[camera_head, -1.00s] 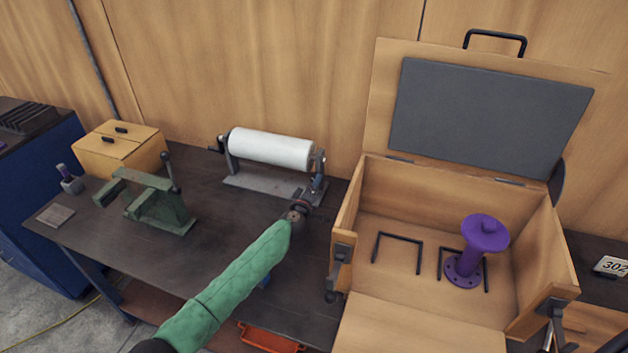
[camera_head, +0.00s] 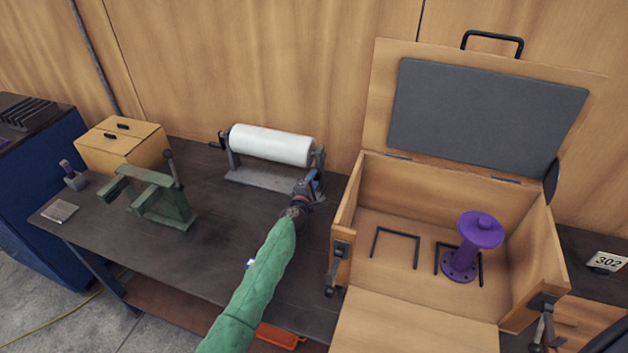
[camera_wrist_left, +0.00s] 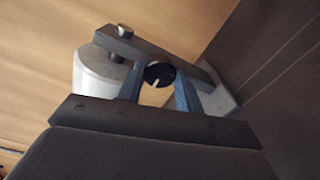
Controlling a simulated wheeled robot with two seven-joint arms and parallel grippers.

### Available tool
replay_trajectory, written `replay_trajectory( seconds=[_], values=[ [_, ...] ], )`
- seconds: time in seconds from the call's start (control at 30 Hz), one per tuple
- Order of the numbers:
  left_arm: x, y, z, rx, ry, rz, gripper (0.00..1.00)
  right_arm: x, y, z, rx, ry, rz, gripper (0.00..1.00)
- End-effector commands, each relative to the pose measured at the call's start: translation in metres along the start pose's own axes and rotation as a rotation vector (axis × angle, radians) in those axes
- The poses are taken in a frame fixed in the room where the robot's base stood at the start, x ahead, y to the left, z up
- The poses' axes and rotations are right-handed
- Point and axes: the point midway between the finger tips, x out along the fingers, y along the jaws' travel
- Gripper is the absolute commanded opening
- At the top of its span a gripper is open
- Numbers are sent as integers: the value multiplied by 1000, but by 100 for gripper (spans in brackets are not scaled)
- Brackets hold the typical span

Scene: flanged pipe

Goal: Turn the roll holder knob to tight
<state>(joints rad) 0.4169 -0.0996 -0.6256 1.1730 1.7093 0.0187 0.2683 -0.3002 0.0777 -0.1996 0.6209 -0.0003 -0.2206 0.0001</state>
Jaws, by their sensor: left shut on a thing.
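The roll holder (camera_head: 262,178) stands on the dark workbench with a white roll (camera_head: 270,145) lying across it. In the left wrist view the white roll (camera_wrist_left: 95,72) shows at the left. The knob (camera_wrist_left: 158,75) is black with a white pointer mark and sits between the blue fingers of my left gripper (camera_wrist_left: 160,90). In the head view my left gripper (camera_head: 311,180) is at the right end of the holder and hides the knob. It is shut on the knob. I cannot read any tight marking. My right gripper does not show.
An open wooden crate (camera_head: 340,232) with a purple flanged pipe (camera_head: 476,240) inside stands to the right, close to my left arm. A green vise (camera_head: 160,198) and a wooden box (camera_head: 122,147) are to the left. The bench (camera_head: 200,260) is clear in front.

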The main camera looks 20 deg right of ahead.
Motion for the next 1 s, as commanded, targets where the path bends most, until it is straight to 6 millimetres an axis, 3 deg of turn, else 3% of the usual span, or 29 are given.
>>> replay_trajectory(
  seconds=[0.57,0.6,0.7,1.0],
  values=[
    [-1,-3,-2,-36,3,-3,12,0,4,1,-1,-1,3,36],
    [-1,-3,-2,-36,3,-3,37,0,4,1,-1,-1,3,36],
    [-1,-2,-2,-35,3,-2,57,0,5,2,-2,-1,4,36],
    [-1,-1,-1,-34,1,-1,57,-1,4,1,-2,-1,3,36]
  ],
)
